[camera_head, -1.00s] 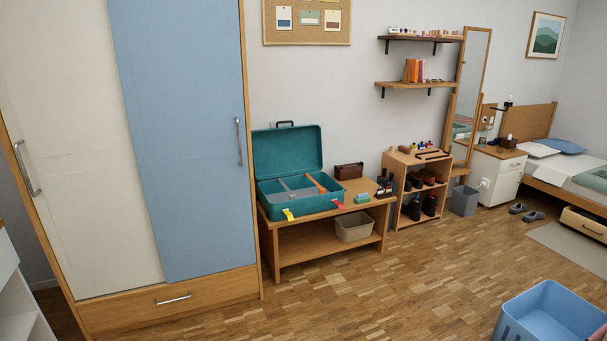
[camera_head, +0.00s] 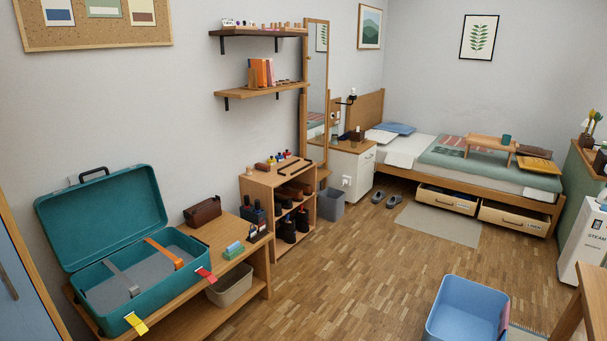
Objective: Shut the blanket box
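No thing in view is clearly marked as the blanket box. Two wooden drawers sit under the bed on the far side of the room: a left drawer (camera_head: 446,200) and a right drawer (camera_head: 511,219). Each has a dark handle and a small white label too small to read surely. Both appear pulled out somewhat, with a strip of their insides showing; how far I cannot tell. A teal case (camera_head: 140,287) with its lid (camera_head: 103,217) raised stands on a low wooden bench at the left. Neither of my grippers is in view.
A blue basket (camera_head: 467,308) stands on the floor at lower right. Slippers (camera_head: 385,198) and a pale rug (camera_head: 438,225) lie before the bed (camera_head: 400,160). A white steam appliance (camera_head: 583,243) stands at the right. The wooden floor (camera_head: 350,265) between is clear.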

